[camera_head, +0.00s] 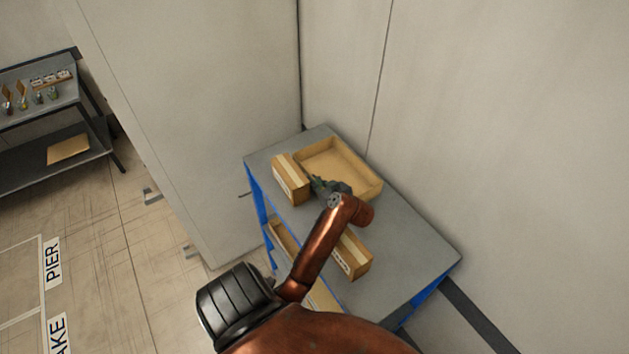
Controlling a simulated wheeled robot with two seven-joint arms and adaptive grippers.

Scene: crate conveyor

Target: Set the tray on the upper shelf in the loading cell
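A shallow tan tray (361,178) rests on the grey top of a blue-framed shelf unit (405,240), close to the wall. It looks empty. My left gripper (322,186) is at the tray's near side, between two cardboard boxes. Its fingers are small and dark here and partly hidden by my arm, so I cannot tell whether they are open or shut on the tray's rim. My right gripper is not in view.
One cardboard box (291,180) stands left of the tray and another (353,258) stands nearer me. Tan items (283,240) lie on the level below. The right part of the top is clear. A second shelf unit (50,95) stands far left.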

